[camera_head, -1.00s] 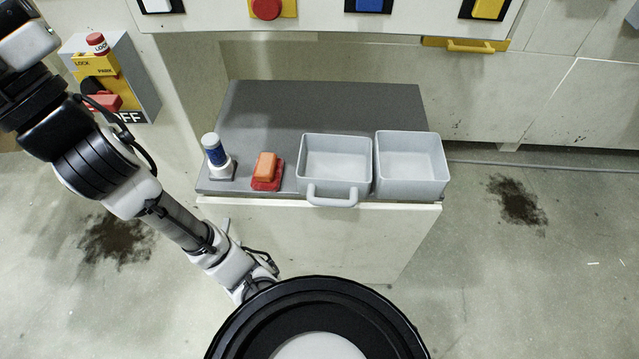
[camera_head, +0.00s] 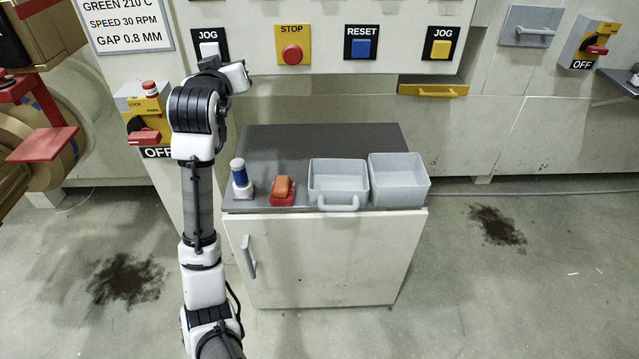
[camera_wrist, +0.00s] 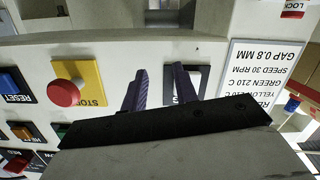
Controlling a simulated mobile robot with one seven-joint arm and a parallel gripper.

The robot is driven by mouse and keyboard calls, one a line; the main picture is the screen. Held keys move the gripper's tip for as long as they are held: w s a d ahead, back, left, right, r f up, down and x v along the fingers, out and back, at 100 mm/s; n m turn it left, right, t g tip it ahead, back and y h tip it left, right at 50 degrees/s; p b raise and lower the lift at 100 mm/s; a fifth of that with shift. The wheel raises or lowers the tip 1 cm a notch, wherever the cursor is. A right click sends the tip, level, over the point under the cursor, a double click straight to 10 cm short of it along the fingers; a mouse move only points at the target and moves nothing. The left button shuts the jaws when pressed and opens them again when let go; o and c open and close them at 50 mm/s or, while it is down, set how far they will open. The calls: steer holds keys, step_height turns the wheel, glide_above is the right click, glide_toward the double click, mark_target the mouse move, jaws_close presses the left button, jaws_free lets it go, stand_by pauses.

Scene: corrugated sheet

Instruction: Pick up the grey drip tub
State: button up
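Two grey tubs stand side by side on the cabinet top in the head view. The left tub (camera_head: 338,183) has a loop handle at its front. The right tub (camera_head: 399,181) is boxier and shows no handle. The frames do not show which one is called the drip tub. Both look empty. My gripper (camera_head: 240,77) is up by the machine panel, above and left of the tubs and apart from them. In the wrist view my gripper (camera_wrist: 159,82) has its two dark fingers apart with nothing between them; no tub shows there.
The grey-topped cabinet (camera_head: 300,142) also bears a blue-and-white bottle (camera_head: 240,176) and an orange block on a red base (camera_head: 283,189), left of the tubs. The machine panel with the red STOP button (camera_head: 292,54) is close to my gripper. The cabinet top behind the tubs is clear.

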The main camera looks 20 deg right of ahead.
steer(key=s+d+f+m+g+y+p, duration=0.1)
steer(key=s+d+f+m+g, duration=0.15)
steer(key=d+f+g, duration=0.6)
steer(key=s+d+f+m+g+y+p, duration=0.15)
steer(key=s+d+f+g, duration=0.35)
steer(key=f, duration=0.6)
steer(key=w+f, duration=0.1)
steer(key=f, duration=0.1)
steer(key=w+d+f+t, duration=0.1)
steer(key=f, duration=0.2)
steer(key=w+f+t, duration=0.1)
steer(key=f, duration=0.2)
steer(key=shift+w+d+n+y, duration=0.25)
steer(key=shift+w+d+n, duration=0.1)
steer(key=shift+w+n, duration=0.05)
steer(key=shift+p+x, duration=0.35)
steer(key=shift+x, duration=2.55)
steer(key=shift+s+a, duration=0.1)
steer(key=shift+s, duration=0.05)
jaws_close()
